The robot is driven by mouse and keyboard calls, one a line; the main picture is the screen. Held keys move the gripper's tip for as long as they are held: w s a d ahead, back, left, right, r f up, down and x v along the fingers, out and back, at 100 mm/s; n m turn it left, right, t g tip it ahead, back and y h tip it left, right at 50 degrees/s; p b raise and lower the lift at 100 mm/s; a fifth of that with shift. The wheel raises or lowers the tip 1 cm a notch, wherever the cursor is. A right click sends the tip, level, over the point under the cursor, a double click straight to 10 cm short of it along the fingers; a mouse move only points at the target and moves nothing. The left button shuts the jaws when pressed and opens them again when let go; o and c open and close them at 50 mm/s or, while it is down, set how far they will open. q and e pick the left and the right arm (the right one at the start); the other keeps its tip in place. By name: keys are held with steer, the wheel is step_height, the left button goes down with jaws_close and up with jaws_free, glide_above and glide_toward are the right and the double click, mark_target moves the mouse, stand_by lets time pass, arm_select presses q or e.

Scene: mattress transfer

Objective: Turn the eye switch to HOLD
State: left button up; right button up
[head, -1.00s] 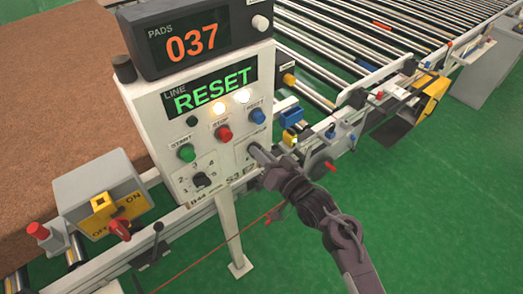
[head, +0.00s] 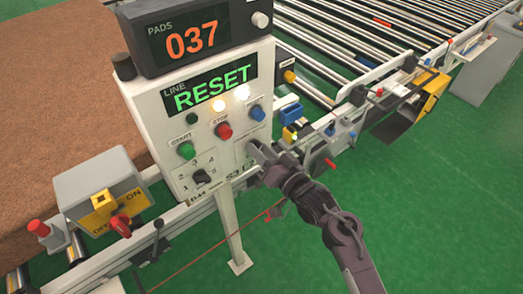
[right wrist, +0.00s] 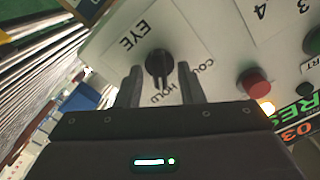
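The eye switch (right wrist: 160,62) is a small black knob on the white control panel (head: 152,112). In the right wrist view, which shows the panel upside down, the labels EYE, COUNT and HOLD surround it. The knob's ridged bar extends downward in that view, on the HOLD label's side; I cannot tell its exact setting. My right gripper (right wrist: 160,82) is open, its two fingers on either side of the knob with small gaps showing. In the head view my right gripper (head: 252,148) reaches the panel's lower right and mostly hides the switch. My left gripper is out of view.
Nearby are the red STOP button (head: 223,130), green START button (head: 186,150), blue button (head: 257,113) and numbered dial (head: 202,176). The line display (head: 212,88) reads RESET. An OFF/ON box (head: 85,185) stands left. A brown pad (head: 70,90) lies behind; rollers extend right.

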steer(key=b+v, duration=0.2)
steer(key=v, duration=0.5)
steer(key=shift+s+d, duration=0.25)
steer(key=shift+s, duration=0.05)
steer(key=s+d+f+g+h+b, duration=0.1)
steer(key=s+d+f+g+h, duration=0.1)
steer(key=f, duration=1)
steer(key=s+d+f+g+h+b, duration=0.1)
steer(key=s+d+f+h, duration=0.15)
steer(key=f, duration=0.95)
steer(key=s+d+f+g+h+b, duration=0.1)
steer(key=d+f+g+h, duration=0.15)
steer(key=f, duration=0.95)
steer(key=s+d+f+g+h, duration=0.1)
steer(key=s+d+f+g, duration=0.3)
steer(key=s+f, duration=0.85)
steer(key=s+d+f+n+g+h+b, duration=0.1)
steer(key=s+d+f+g, duration=0.1)
steer(key=s+f, duration=0.4)
steer(key=s+d+f+n+g+h, duration=0.1)
steer(key=s+d+f, duration=0.4)
steer(key=s, duration=0.8)
steer(key=shift+f+g+h+b, duration=0.35)
steer(key=shift+f+h, duration=0.15)
steer(key=shift+f, duration=0.15)
